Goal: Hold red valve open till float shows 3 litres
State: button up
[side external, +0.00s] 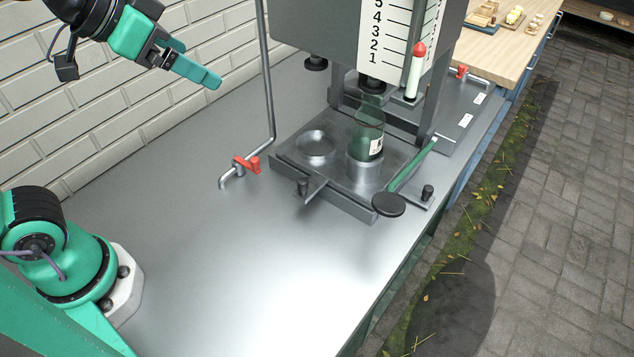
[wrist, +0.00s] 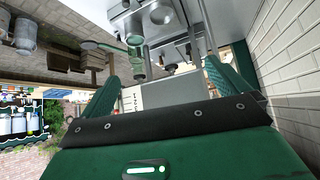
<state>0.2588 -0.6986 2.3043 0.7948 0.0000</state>
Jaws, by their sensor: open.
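The red valve (side external: 247,165) is a small red handle on a thin grey pipe that comes down to the metal bench. The float (side external: 417,66) is a white rod with a red top beside the white scale (side external: 390,38); its red top is near the low marks, exact reading unclear. The scale also shows in the wrist view (wrist: 133,98), turned over. My gripper (side external: 193,72) is at the upper left, above and apart from the valve, near the brick wall. Its green fingers (wrist: 165,86) are spread and empty in the wrist view.
A green glass bottle (side external: 368,128) stands in a round holder on a metal tray (side external: 340,205) under the grey tank. A second red handle (side external: 462,72) is at the back right. A green lever (side external: 412,166) crosses the tray's right side. The front bench (side external: 240,270) is clear.

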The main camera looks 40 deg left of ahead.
jog(key=s+a+f+n+g+y, duration=0.2)
jog(key=s+a+f+n, duration=0.1)
jog(key=a+f, duration=0.4)
jog(key=shift+s+f+g, duration=0.3)
jog(key=shift+s+f, duration=0.55)
jog(key=shift+f, duration=0.1)
jog(key=shift+a, duration=0.1)
